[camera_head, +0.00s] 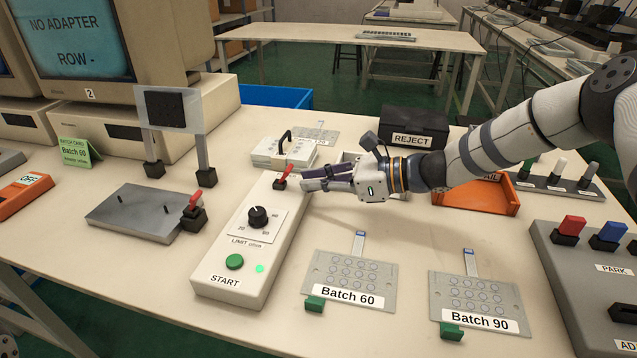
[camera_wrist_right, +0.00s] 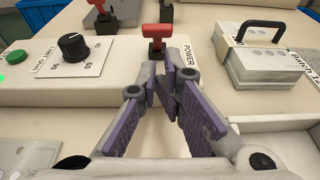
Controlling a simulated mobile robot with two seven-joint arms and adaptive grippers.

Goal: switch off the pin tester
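The pin tester (camera_head: 225,292) is a long pale box with a limit dial (camera_head: 258,217), a green START button (camera_head: 235,261) and a lit green lamp (camera_head: 259,268). Its red power switch (camera_head: 283,174) stands at the far end; in the right wrist view the red switch (camera_wrist_right: 157,31) is beside the word POWER. My right gripper (camera_head: 304,180) is just right of the switch, in front of it and apart from it. In the right wrist view its fingertips (camera_wrist_right: 163,84) meet with nothing between them. My left gripper is out of view.
Left of the tester is a grey plate fixture (camera_head: 140,212) with another red lever (camera_head: 194,202). A handled box (camera_head: 284,152) stands behind. Batch 60 (camera_head: 350,275) and Batch 90 (camera_head: 478,300) films lie in front. The monitor (camera_head: 80,45) reads NO ADAPTER.

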